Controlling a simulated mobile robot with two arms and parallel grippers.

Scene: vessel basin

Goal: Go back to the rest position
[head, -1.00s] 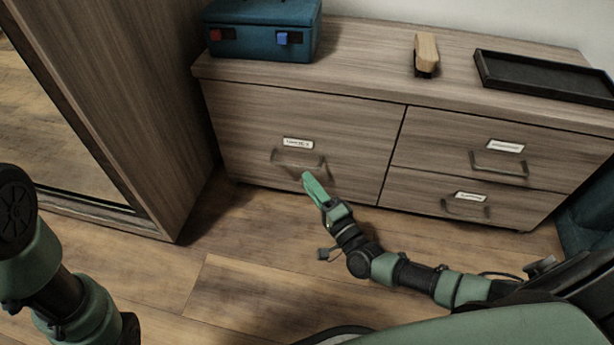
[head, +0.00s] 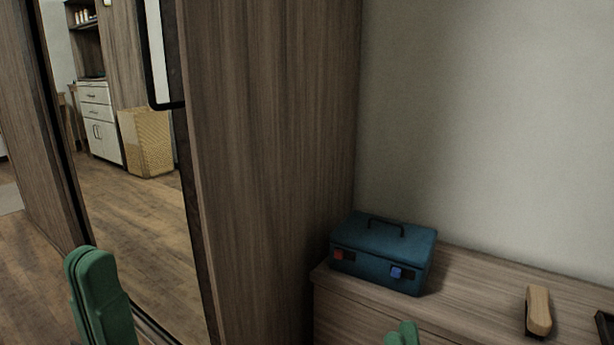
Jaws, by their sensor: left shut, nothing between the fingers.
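My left gripper (head: 100,298) is upright at the lower left of the head view, its green fingers together and empty. It is in front of the mirrored wardrobe door. Only the green fingertips of my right gripper (head: 403,335) show at the bottom edge, in front of the dresser. The rest of it is cut off, and I cannot tell whether it is open or shut.
A tall wooden wardrobe (head: 275,150) with a mirror (head: 150,235) fills the left and middle. A blue toolbox (head: 385,252) and a wooden-handled brush (head: 538,310) are on the dresser top (head: 475,285). A dark tray edge (head: 605,328) shows at right.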

